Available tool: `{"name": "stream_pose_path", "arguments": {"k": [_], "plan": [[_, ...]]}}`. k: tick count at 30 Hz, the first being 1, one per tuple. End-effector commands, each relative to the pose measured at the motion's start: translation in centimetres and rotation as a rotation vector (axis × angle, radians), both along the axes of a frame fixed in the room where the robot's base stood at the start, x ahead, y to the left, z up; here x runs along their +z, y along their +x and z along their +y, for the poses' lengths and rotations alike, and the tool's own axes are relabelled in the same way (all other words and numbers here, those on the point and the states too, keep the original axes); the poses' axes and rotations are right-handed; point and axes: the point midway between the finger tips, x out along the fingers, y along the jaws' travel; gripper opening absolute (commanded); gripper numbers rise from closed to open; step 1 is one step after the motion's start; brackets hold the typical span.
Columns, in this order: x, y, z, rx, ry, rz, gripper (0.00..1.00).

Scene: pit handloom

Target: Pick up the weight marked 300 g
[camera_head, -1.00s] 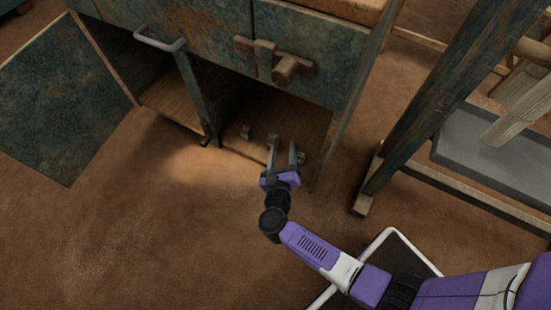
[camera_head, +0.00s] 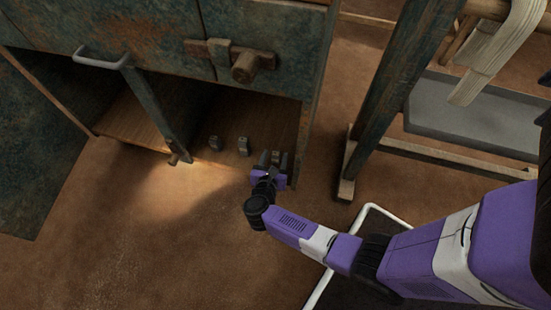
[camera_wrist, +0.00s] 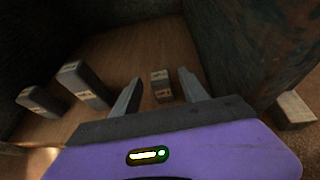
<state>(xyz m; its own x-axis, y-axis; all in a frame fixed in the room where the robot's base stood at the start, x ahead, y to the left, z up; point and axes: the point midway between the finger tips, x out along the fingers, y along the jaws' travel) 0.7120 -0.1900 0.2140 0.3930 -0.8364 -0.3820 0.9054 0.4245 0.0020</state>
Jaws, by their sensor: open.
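Small grey block weights stand on the floor of the open lower compartment. In the head view one is at the left (camera_head: 215,142) and one in the middle (camera_head: 244,146); the rightmost is partly hidden by my gripper (camera_head: 273,158). In the wrist view the left weight (camera_wrist: 38,101) and middle weight (camera_wrist: 82,86) are left of my gripper (camera_wrist: 160,88). The right weight (camera_wrist: 161,86) shows between its two spread fingers, with a gap on each side. The weights bear pale labels too small to read. My gripper is open and holds nothing.
The cabinet (camera_head: 160,30) has a divider post (camera_head: 158,112) left of the weights and a side wall (camera_head: 310,100) close on the right. A latch (camera_head: 243,66) sits above. A loom post (camera_head: 385,100) stands further right. The brown floor in front is clear.

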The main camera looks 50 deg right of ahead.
Motion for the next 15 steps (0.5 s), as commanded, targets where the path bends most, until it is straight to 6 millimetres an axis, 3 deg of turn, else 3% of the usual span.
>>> {"name": "stream_pose_path", "arguments": {"k": [3, 11, 12, 15], "plan": [[-0.76, 0.37, -1.08, -0.001, 0.0, 0.002, 0.52], [-0.67, 0.55, -1.37, 0.001, 0.0, 0.002, 0.52], [-0.67, 0.55, -1.38, 0.001, 0.0, 0.002, 0.5], [-0.67, 0.54, -1.36, 0.001, 0.0, 0.002, 0.3]]}}
